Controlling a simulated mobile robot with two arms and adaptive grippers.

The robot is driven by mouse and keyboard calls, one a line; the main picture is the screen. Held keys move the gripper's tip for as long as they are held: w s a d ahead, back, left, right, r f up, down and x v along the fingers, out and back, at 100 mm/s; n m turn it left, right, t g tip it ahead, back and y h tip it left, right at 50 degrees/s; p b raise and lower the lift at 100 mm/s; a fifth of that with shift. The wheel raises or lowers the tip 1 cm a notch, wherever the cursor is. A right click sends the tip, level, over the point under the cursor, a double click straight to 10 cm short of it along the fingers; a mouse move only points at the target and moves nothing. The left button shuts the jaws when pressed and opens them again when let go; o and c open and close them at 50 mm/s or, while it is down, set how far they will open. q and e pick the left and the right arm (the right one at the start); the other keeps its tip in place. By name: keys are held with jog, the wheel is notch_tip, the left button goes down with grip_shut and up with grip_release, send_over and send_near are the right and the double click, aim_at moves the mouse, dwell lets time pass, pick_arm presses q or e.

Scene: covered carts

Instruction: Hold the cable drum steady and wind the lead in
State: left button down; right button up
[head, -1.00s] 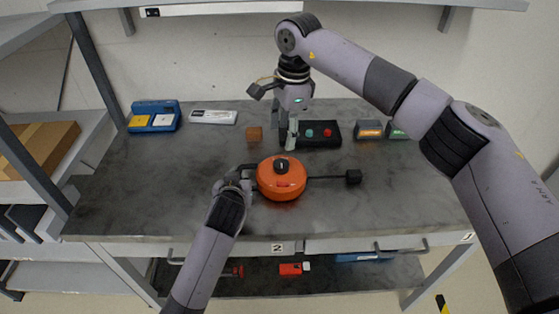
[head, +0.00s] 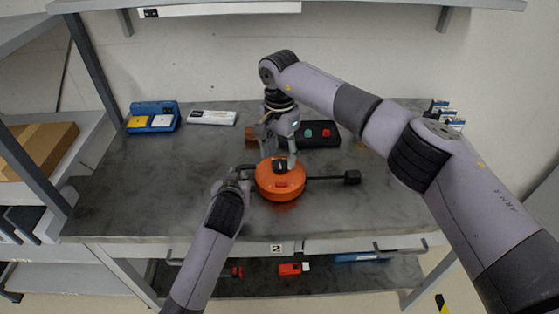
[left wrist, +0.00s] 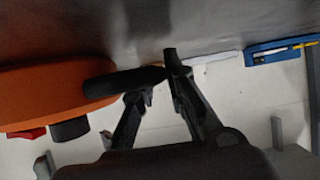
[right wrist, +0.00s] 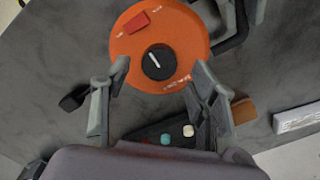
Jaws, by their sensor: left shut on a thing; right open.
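The orange cable drum (head: 280,186) lies flat on the grey bench, with a black knob (right wrist: 157,62) on its top. My left gripper (head: 240,178) is shut on the black handle (left wrist: 124,81) at the drum's left side. The black lead (head: 325,178) runs out to the right, ending in a dark block-shaped plug (head: 352,177). My right gripper (head: 281,158) is open over the drum. In the right wrist view its fingertips (right wrist: 160,68) stand on either side of the knob, apart from it. The gripper partly hides the drum's far edge in the head view.
Behind the drum stand a dark box with green and red buttons (head: 322,135) and a brown block (head: 249,133). A blue tray (head: 152,116) and a white device (head: 212,117) lie at the back left. The front and left of the bench (head: 130,205) are clear.

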aim_at(279, 164)
jog(key=shift+f, duration=1.5)
jog(key=c, duration=1.2)
jog(key=shift+o, duration=0.2)
